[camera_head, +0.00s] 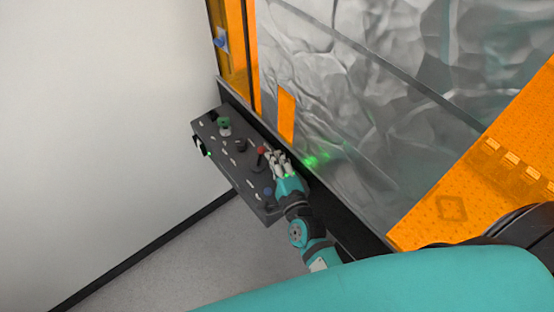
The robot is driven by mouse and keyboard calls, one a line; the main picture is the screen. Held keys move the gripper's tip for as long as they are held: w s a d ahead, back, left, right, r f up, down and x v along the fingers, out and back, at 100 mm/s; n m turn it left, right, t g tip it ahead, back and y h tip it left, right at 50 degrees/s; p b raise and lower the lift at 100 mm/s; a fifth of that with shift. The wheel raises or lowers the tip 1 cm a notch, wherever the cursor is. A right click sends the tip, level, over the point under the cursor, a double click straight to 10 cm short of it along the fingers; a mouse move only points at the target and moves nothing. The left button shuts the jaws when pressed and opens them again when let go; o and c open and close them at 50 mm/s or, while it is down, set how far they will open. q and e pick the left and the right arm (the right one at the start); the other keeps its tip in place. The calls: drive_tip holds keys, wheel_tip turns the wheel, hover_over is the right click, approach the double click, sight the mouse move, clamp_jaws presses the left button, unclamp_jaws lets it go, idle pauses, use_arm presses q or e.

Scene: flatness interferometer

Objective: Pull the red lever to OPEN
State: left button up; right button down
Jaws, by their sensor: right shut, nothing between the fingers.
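The red lever (261,152) stands on the dark control panel (213,128), with its red knob up and its dark shaft running down to the panel. My right gripper (276,157) is just to the right of the lever, over the panel. Its fingers are shut with nothing between them. I cannot tell whether the fingertips touch the lever. The OPEN marking is too small to read. My left gripper is not in view.
An orange-framed enclosure with a silvery crinkled surface (370,110) rises behind the panel. A white wall (100,110) and open grey floor (190,262) lie to the left.

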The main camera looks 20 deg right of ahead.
drive_tip(key=n, duration=0.1)
drive_tip(key=a+n, duration=0.1)
drive_tip(key=n+t, duration=0.1)
drive_tip(key=shift+s+a+r+b, duration=0.2)
drive_tip(key=shift+s+r+b, duration=0.05)
drive_tip(key=shift+r+b, duration=0.1)
drive_tip(key=shift+s+a+r, duration=0.1)
drive_tip(key=shift+a, duration=0.2)
drive_tip(key=shift+a+n, duration=0.15)
drive_tip(key=shift+n, duration=0.45)
drive_tip(key=shift+s, duration=0.1)
